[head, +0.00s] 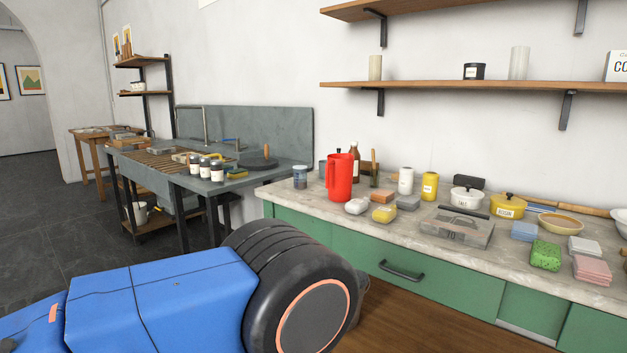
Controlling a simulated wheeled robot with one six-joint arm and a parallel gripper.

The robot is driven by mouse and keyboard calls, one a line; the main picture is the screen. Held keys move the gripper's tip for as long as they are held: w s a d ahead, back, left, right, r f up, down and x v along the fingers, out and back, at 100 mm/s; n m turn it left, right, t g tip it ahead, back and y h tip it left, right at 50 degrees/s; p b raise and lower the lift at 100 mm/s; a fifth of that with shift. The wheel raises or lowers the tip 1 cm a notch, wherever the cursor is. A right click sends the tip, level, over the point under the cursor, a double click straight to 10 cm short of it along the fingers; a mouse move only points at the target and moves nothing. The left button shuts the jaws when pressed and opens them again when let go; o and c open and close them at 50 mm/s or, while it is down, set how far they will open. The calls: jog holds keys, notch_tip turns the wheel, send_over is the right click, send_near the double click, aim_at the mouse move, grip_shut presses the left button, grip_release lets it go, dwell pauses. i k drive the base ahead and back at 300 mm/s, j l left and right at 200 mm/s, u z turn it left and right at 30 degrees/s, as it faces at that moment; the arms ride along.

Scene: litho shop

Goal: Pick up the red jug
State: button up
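The red jug (341,178) stands upright on the marble-like top of the green counter, near its left end. My blue and black arm fills the lower left of the head view, apart from the counter items. My gripper is not in view.
A shelf (480,85) hangs above.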

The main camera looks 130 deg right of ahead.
aim_at(339, 167)
jog(key=z, duration=4.25)
